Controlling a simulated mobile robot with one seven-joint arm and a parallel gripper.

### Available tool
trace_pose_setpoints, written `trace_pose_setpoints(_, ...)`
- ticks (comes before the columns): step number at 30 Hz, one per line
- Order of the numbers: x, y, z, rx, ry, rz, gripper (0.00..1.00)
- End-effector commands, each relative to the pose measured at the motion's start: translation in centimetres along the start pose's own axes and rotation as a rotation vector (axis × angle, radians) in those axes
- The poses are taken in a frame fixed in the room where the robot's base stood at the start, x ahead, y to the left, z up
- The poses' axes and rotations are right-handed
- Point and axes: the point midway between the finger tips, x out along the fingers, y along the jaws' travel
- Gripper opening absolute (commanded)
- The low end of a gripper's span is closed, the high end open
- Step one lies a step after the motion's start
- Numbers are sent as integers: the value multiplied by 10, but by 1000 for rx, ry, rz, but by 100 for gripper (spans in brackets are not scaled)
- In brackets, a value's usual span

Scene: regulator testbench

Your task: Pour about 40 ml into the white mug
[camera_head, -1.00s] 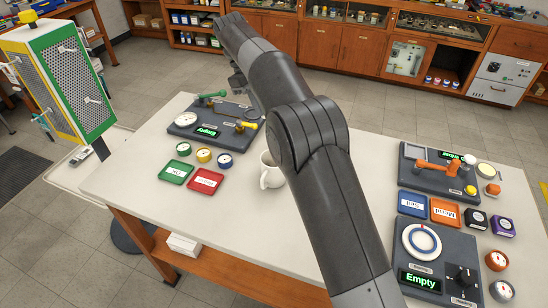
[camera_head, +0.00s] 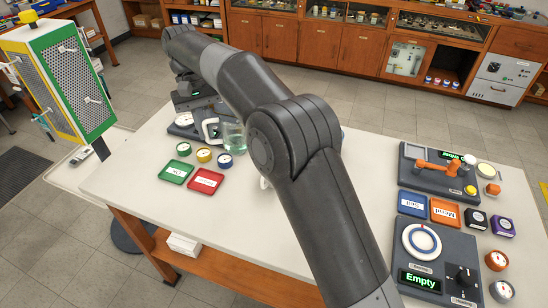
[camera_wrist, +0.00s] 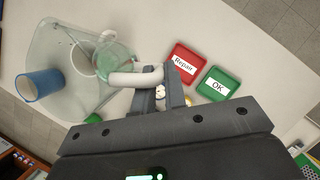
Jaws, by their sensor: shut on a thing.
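My gripper (camera_wrist: 160,97) is shut on the white handle of a clear jug (camera_wrist: 116,62). The jug holds pale clear liquid, and in the head view it (camera_head: 234,138) looks about upright at the left of the table. In the head view the white mug (camera_head: 264,183) is almost all hidden behind my arm, with only a sliver showing. In the wrist view a white mug (camera_wrist: 81,57) shows beside the jug, partly covered by it. I cannot tell the gap between jug and mug, or the liquid level.
A blue cylinder with a pale inside (camera_wrist: 40,85) stands near the white mug. The red Repair tray (camera_head: 206,181), green OK tray (camera_head: 176,172) and several small gauges lie in front of the jug. A dark test panel (camera_head: 185,122) sits behind. Another panel (camera_head: 430,260) is at right.

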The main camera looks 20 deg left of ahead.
Motion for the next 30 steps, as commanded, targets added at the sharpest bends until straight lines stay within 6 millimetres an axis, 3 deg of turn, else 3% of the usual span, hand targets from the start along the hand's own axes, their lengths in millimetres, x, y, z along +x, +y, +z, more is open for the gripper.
trace_pose_setpoints(5,24,1,-10,1,-5,2,0)
trace_pose_setpoints(18,111,0,-46,0,-5,2,0)
trace_pose_setpoints(23,123,-1,-51,0,-4,2,0)
trace_pose_setpoints(30,124,-1,-52,0,-3,2,0)
